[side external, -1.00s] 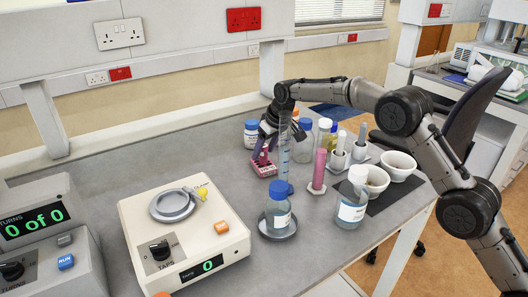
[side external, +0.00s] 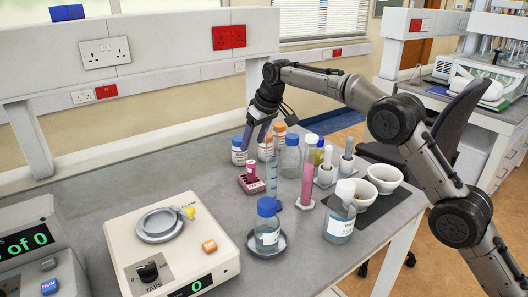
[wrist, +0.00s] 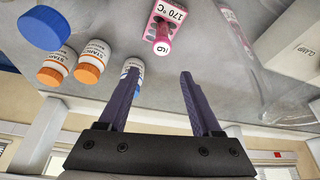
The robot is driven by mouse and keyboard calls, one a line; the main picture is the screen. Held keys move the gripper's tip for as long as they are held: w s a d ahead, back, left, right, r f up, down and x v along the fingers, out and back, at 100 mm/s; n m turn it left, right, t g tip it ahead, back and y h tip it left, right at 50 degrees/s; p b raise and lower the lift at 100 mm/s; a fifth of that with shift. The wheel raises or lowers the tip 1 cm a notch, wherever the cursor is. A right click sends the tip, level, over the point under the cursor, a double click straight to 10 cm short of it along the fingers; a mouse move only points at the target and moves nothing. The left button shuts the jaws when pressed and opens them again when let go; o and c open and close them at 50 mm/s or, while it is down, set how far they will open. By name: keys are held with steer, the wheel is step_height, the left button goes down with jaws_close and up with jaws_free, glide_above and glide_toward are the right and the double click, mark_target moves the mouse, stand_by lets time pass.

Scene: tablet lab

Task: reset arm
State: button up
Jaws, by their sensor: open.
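My gripper (side external: 257,138) is open and empty, its dark purple fingers pointing down above the back of the bench. It also shows in the wrist view (wrist: 156,76), with a clear gap between the fingers. Below it in the side view is a small pink block (side external: 253,183) with a pink-and-white piece standing in it. The wrist view shows the pink block (wrist: 165,25) with a "170 °C" label, beyond the fingertips and apart from them.
Orange-capped bottles (side external: 279,131) and a white bottle with a blue cap (side external: 239,152) stand near the gripper. A tall measuring cylinder (side external: 271,170), a blue-capped bottle (side external: 267,228), a pink tube (side external: 307,185) and white mortars (side external: 384,178) stand in front. A cream machine (side external: 128,235) is left.

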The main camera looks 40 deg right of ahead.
steer(key=s+d+r+t, duration=0.1)
steer(key=s+r, duration=0.5)
steer(key=r, duration=0.3)
steer(key=s+d+r+t, duration=0.1)
steer(key=s+d+r, duration=0.1)
steer(key=s+r, duration=0.55)
steer(key=s+d+r, duration=0.1)
steer(key=s+r, duration=0.4)
steer(key=s, duration=0.3)
steer(key=s+d+f+m, duration=0.1)
steer(key=s+f, duration=0.1)
steer(key=s, duration=0.7)
steer(key=s+d+f, duration=0.1)
steer(key=s+f, duration=0.2)
steer(key=s, duration=0.5)
steer(key=s+f+m+g, duration=0.1)
steer(key=s+f, duration=1)
steer(key=f, duration=0.3)
steer(key=shift+s+d+h, duration=0.15)
steer(key=shift+d+h, duration=0.15)
steer(key=shift+h, duration=0.1)
